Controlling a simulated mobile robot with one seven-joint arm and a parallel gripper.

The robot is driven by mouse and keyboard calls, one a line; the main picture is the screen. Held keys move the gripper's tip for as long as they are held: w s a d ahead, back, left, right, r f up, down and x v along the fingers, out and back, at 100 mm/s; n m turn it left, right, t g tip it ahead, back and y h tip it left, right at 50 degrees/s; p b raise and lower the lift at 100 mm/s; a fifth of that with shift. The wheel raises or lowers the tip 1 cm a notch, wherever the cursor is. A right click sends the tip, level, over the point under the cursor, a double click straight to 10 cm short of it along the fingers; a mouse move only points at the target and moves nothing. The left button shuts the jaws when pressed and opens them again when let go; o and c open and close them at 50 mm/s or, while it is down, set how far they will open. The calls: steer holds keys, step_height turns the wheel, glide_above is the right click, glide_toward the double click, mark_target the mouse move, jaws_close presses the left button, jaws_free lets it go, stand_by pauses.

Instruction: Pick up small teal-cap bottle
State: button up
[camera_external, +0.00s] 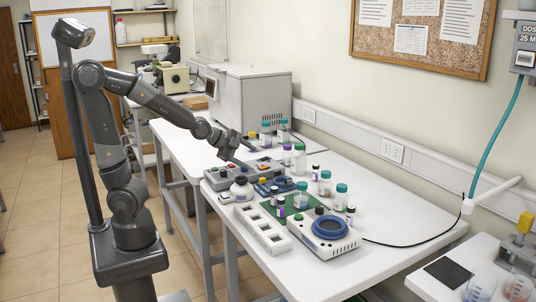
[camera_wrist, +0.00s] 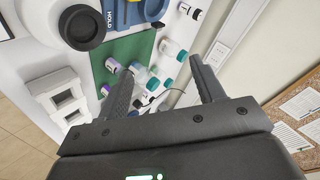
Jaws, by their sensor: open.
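Several clear bottles with teal caps stand on the white table. One teal-cap bottle (camera_external: 325,184) is at the back right, another (camera_external: 341,199) nearer the right edge, and another (camera_external: 301,197) by the green mat. I cannot tell which is the small one meant. In the wrist view, teal-cap bottles show beyond and between my fingers, one with its cap up (camera_wrist: 181,57). My gripper (camera_external: 232,158) is above the far left part of the table, apart from these bottles. In the wrist view my gripper (camera_wrist: 161,66) is open, with nothing between its fingers.
Small purple-label vials stand close to the bottles.

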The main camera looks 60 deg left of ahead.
steer(key=w+d+f+m+t, duration=0.2)
steer(key=w+d+f+m, duration=0.2)
steer(key=w+m, duration=0.15)
steer(key=m+t+h, duration=0.2)
steer(key=m, duration=1)
glide_toward(302, 184)
steer(key=w+a, duration=0.2)
steer(key=shift+w+a, duration=0.1)
steer(key=shift+a, duration=0.25)
steer(key=shift+w+d+f+m+y, duration=0.15)
steer(key=shift+w+d+f+m, duration=0.45)
steer(key=shift+m, duration=0.7)
steer(key=shift+w+d+f+m+y, duration=0.25)
steer(key=shift+d+m, duration=0.55)
steer(key=shift+m, duration=0.45)
steer(key=shift+w+d+f+m+y, duration=0.1)
steer(key=shift+w+d+f+m, duration=0.35)
steer(key=shift+m, duration=0.85)
steer(key=shift+x, duration=2.6)
steer(key=shift+r, duration=0.1)
steer(key=shift+c, duration=0.2)
steer(key=c, duration=1.1)
